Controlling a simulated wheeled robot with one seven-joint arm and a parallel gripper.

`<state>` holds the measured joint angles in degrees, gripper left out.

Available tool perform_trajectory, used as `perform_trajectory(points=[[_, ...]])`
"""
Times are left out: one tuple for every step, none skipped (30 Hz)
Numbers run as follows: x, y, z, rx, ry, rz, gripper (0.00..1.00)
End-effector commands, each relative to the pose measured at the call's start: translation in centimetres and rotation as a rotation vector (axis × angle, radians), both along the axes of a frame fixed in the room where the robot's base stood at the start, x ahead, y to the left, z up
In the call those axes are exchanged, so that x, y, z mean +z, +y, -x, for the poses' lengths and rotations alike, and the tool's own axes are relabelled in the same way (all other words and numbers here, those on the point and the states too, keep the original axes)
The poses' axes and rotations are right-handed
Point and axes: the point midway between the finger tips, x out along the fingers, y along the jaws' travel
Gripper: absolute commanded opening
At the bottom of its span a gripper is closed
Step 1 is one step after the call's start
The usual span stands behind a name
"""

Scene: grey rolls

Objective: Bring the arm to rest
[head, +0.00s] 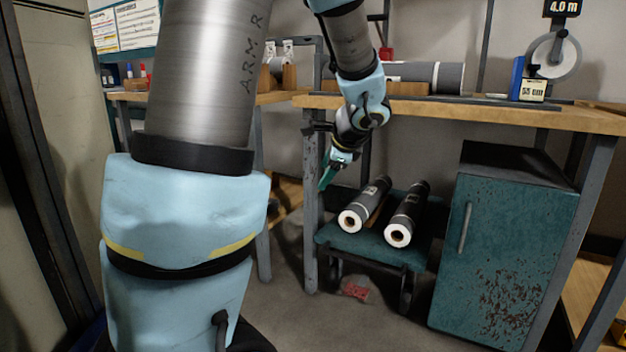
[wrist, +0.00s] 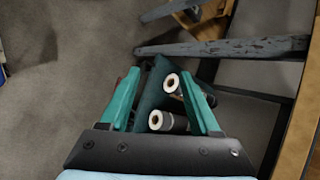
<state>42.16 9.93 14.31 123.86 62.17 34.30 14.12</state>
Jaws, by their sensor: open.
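My arm reaches from the left foreground up and over toward the workbench in the head view. My gripper (head: 325,182) hangs in front of the bench's left leg, pointing down. In the wrist view its two green fingers (wrist: 165,95) are spread apart with nothing held between them. Two grey rolls with white ends lie below on a low teal cart: a left roll (head: 372,198) and a right roll (head: 411,205). The gripper is left of and above the rolls, apart from them. Both rolls also show in the wrist view, beyond the fingers.
The wooden workbench (head: 480,113) stands above the cart (head: 375,246), with a long grey roll (head: 448,78) on top. A rusty teal cabinet (head: 500,245) is at the right. A red object (head: 355,291) lies on the floor. A bench leg (head: 311,220) stands close to the gripper.

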Motion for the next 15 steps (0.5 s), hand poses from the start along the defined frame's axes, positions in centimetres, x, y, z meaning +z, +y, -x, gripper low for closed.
perform_trajectory(points=[[-1.6, 2.5, 1.9, 0.129, 0.050, 0.091, 0.63], [-2.5, 3.6, 3.1, 0.210, 0.078, 0.149, 0.63], [-3.7, 4.8, 4.8, 0.316, 0.111, 0.227, 0.63], [-4.5, 5.7, 6.0, 0.398, 0.133, 0.282, 0.63], [-5.2, 6.3, 7.2, 0.475, 0.152, 0.334, 0.63], [-6.0, 7.0, 8.6, 0.574, 0.172, 0.400, 0.63], [-6.5, 7.5, 9.6, 0.643, 0.186, 0.443, 0.63], [-7.0, 7.8, 10.5, 0.710, 0.195, 0.485, 0.63], [-7.5, 8.2, 11.6, 0.790, 0.206, 0.535, 0.63], [-7.8, 8.5, 12.4, 0.849, 0.213, 0.569, 0.63], [-8.0, 8.7, 13.1, 0.905, 0.217, 0.601, 0.63], [-8.4, 8.9, 14.0, 0.974, 0.223, 0.641, 0.63], [-8.6, 9.0, 14.5, 1.025, 0.225, 0.670, 0.63], [-8.8, 9.2, 15.1, 1.074, 0.227, 0.698, 0.63], [-9.0, 9.3, 15.8, 1.136, 0.228, 0.731, 0.63]])
